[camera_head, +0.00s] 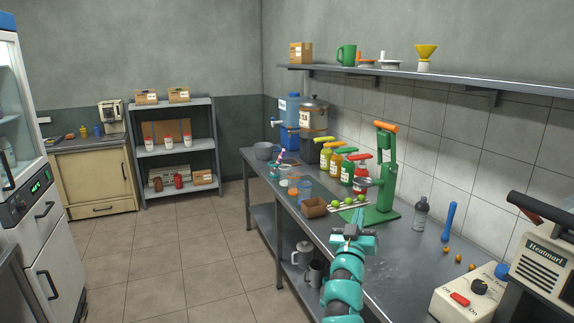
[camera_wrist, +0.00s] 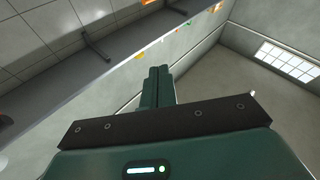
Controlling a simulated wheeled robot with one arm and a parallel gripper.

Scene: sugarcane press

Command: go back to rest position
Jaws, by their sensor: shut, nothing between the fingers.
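My gripper (camera_head: 353,230) is at the end of my teal arm, in the lower middle of the head view. It is above the front edge of the metal counter (camera_head: 384,281), in front of the green press. In the wrist view its two dark green fingers (camera_wrist: 161,72) are together with nothing between them. The wrist camera looks up towards the wall shelf, the ceiling and a bright window.
The green press (camera_head: 385,190) with an orange handle stands beyond my gripper. A white control box (camera_head: 462,297) is at the right. A wall shelf (camera_head: 440,79) hangs above. The floor (camera_head: 190,260) at left is clear.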

